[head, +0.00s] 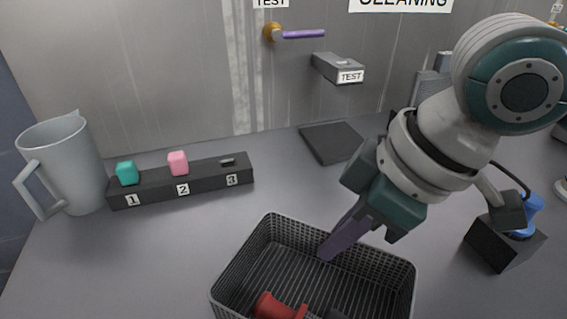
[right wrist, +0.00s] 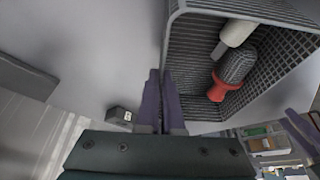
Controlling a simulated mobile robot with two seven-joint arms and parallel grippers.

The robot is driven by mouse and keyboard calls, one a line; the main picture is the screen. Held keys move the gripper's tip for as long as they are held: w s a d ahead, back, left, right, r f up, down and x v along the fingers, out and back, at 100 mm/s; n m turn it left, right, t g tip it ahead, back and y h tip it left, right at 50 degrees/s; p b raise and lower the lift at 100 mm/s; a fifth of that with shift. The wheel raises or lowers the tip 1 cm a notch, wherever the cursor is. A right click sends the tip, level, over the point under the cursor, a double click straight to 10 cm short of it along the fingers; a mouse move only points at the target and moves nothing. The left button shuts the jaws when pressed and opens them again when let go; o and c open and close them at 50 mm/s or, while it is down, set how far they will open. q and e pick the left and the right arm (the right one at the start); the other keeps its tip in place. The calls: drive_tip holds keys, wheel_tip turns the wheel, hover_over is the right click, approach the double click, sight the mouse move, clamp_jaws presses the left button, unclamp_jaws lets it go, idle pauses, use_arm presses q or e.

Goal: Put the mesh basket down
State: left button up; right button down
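The dark mesh basket (head: 245,258) is at the bottom middle of the head view, its near side cut off. My right gripper (head: 328,252) reaches down to its back rim. In the right wrist view the two purple fingers (right wrist: 161,82) are close together at the basket's wall (right wrist: 188,75), shut on it. The basket holds a red-collared dark object (right wrist: 234,72) and a pale cylinder (right wrist: 236,33). A purple finger, seemingly my left gripper's (right wrist: 300,126), shows at the right edge of the wrist view; its grip is unclear. Whether the basket touches the table is unclear.
A grey jug (head: 75,165) stands at the left, beside a dark numbered block (head: 205,184) bearing teal and pink pieces. A flat dark pad (head: 330,143) lies behind. A black box with a blue object (head: 503,245) stands right. The grey table (head: 150,255) is clear left of the basket.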

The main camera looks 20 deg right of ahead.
drive_tip(key=c, duration=1.1)
unclamp_jaws()
use_arm(q)
drive_tip(key=shift+d+r, duration=0.1)
drive_tip(key=shift+r, duration=0.05)
use_arm(e)
drive_tip(key=shift+s+r, duration=0.1)
drive_tip(key=shift+r, duration=0.3)
use_arm(q)
wheel_tip(320, 180, up, 2)
drive_tip(key=shift+r+p, duration=0.1)
drive_tip(key=shift+p, duration=1.15)
use_arm(e)
drive_tip(key=v, duration=1.1)
drive_tip(key=shift+s+d+r, duration=0.1)
drive_tip(key=shift+d+r, duration=0.05)
